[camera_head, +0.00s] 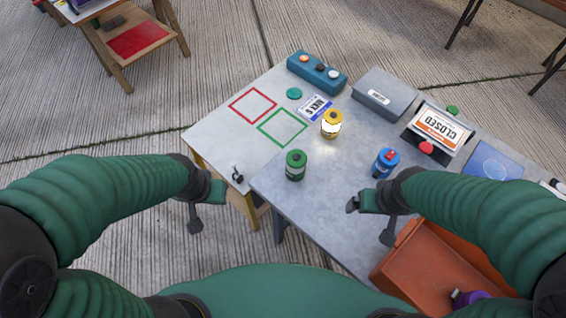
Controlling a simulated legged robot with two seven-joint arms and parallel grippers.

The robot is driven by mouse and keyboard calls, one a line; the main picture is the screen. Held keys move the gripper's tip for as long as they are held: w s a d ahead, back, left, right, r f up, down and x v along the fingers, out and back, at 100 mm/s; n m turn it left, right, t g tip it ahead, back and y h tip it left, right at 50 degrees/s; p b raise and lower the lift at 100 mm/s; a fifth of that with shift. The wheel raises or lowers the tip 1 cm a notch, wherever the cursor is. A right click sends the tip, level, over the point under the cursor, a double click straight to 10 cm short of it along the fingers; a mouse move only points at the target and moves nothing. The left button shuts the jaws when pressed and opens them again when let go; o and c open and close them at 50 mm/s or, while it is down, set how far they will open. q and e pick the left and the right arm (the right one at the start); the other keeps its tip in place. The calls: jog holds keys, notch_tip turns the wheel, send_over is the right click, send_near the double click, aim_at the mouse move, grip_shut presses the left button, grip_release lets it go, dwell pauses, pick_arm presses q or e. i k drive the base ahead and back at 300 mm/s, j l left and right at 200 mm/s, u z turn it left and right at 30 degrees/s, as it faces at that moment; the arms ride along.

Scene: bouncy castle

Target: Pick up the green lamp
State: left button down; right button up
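The green lamp (295,165) is a small cylinder standing upright on the near left part of the grey table (308,207). My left gripper (208,210) is open and empty, left of the table's edge and apart from the lamp. My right gripper (370,218) is open and empty over the near side of the table, to the right of and nearer than the lamp. A lit yellow lamp (332,124) stands behind the green lamp, and a blue lamp (386,163) stands to its right.
Behind are a teal button box (317,72), a grey case (385,94) and a CLOSED sign (440,128). An orange crate (395,262) is at the near right. Red (253,105) and green (282,127) square outlines mark the bare left tabletop.

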aim_at(295, 171)
jog(key=i+j+z, duration=0.15)
jog(key=j, duration=0.25)
jog(key=i+j+z, duration=0.2)
jog(key=j, duration=0.2)
jog(key=i+j+z, duration=0.15)
jog(key=j, duration=0.3)
jog(key=j+z, duration=0.2)
jog(key=j, duration=0.25)
jog(key=i+j+z, duration=0.15)
jog(key=j, duration=0.3)
